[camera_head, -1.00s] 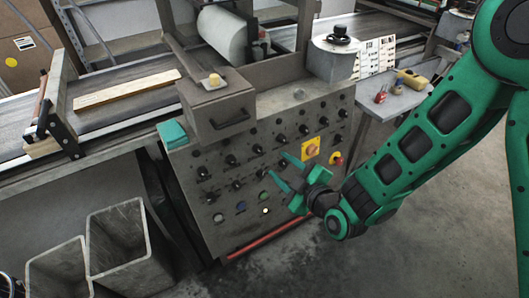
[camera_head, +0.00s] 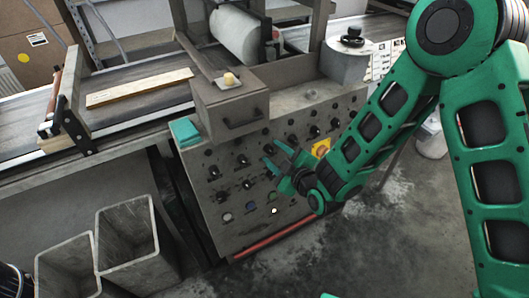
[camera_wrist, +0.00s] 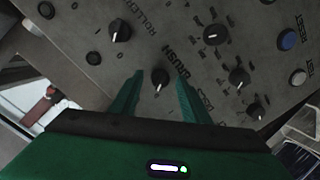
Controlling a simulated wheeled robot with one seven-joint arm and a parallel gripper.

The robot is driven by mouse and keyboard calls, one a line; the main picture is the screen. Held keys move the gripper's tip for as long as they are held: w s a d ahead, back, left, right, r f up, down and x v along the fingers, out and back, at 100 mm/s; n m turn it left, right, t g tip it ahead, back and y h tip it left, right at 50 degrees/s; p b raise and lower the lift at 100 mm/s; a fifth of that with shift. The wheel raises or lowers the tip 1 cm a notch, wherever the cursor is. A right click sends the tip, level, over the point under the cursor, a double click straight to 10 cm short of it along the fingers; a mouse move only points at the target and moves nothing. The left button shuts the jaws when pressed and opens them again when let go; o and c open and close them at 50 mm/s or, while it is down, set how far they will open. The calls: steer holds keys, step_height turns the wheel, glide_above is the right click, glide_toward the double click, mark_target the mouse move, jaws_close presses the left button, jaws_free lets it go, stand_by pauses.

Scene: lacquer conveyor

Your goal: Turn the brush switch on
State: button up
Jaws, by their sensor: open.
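The brush switch (camera_wrist: 160,83) is a black rotary knob with a light pointer mark, beside the word BRUSH on the grey control panel (camera_wrist: 195,65). In the wrist view it lies between the two green fingers of my gripper (camera_wrist: 159,78). The fingers are apart and hold nothing. I cannot tell whether they touch the knob. In the head view my gripper (camera_head: 272,153) is at the panel face (camera_head: 290,212), among its knobs, and it partly hides the knobs behind it.
Other black knobs sit close by: a roller knob (camera_wrist: 120,32) and one at the upper right (camera_wrist: 215,34). A blue button (camera_wrist: 288,40) and a yellow-backed stop button (camera_head: 321,148) are also on the panel. Grey bins (camera_head: 128,240) stand at lower left.

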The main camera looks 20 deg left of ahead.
steer(key=shift+w+a+f, duration=0.1)
steer(key=shift+w+a, duration=0.15)
steer(key=shift+w, duration=0.05)
steer(key=c, duration=1)
steer(key=shift+w, duration=0.1)
